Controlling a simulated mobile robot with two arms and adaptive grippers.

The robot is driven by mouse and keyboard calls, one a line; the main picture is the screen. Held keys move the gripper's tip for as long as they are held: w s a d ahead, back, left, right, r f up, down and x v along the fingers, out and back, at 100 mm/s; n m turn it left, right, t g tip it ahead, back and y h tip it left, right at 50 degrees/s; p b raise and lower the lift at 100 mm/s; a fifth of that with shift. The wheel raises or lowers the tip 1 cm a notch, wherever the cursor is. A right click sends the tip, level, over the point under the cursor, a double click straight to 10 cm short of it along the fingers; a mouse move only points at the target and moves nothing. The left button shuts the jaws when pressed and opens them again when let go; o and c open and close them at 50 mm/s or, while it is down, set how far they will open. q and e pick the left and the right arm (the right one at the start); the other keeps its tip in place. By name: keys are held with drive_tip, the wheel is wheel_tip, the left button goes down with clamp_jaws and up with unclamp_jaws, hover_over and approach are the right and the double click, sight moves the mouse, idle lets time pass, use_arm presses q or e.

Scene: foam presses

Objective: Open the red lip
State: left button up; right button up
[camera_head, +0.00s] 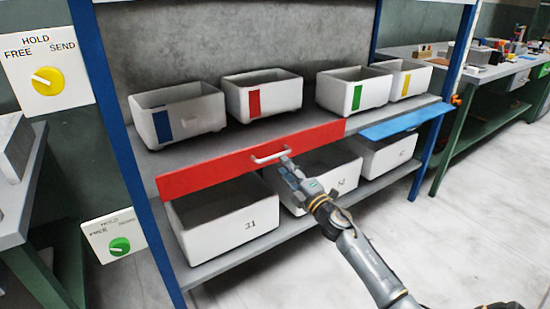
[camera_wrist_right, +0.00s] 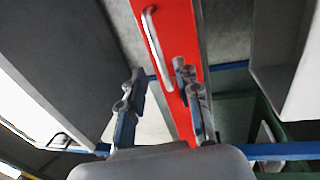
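The red lip (camera_head: 225,165) is a long red panel along the front of the shelf, with a pale bar handle (camera_head: 270,154) near its middle. In the right wrist view the red lip (camera_wrist_right: 178,50) runs top to bottom, with the handle (camera_wrist_right: 152,42) on it. My right gripper (camera_head: 288,164) is at the right end of the handle in the head view. In the wrist view the right gripper (camera_wrist_right: 160,82) has its fingers apart, with the lower handle end beyond and between them. Contact cannot be told. My left gripper is not in view.
Bins with blue, red, green and yellow marks stand on the upper shelf, including the red-marked bin (camera_head: 262,95). Numbered white bins, such as bin 31 (camera_head: 225,222), sit below. A blue lip (camera_head: 405,122) is at right. Blue posts (camera_head: 125,150) frame the shelf.

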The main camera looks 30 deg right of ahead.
sight(275, 157)
drive_tip(key=w, duration=0.4)
drive_tip(key=w+r, duration=0.1)
drive_tip(key=w, duration=0.1)
drive_tip(key=shift+w+b, duration=0.15)
drive_tip(key=shift+b, duration=0.15)
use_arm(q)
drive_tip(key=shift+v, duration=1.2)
use_arm(e)
drive_tip(key=shift+r, duration=0.1)
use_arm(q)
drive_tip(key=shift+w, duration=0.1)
use_arm(e)
drive_tip(key=shift+c, duration=0.4)
clamp_jaws()
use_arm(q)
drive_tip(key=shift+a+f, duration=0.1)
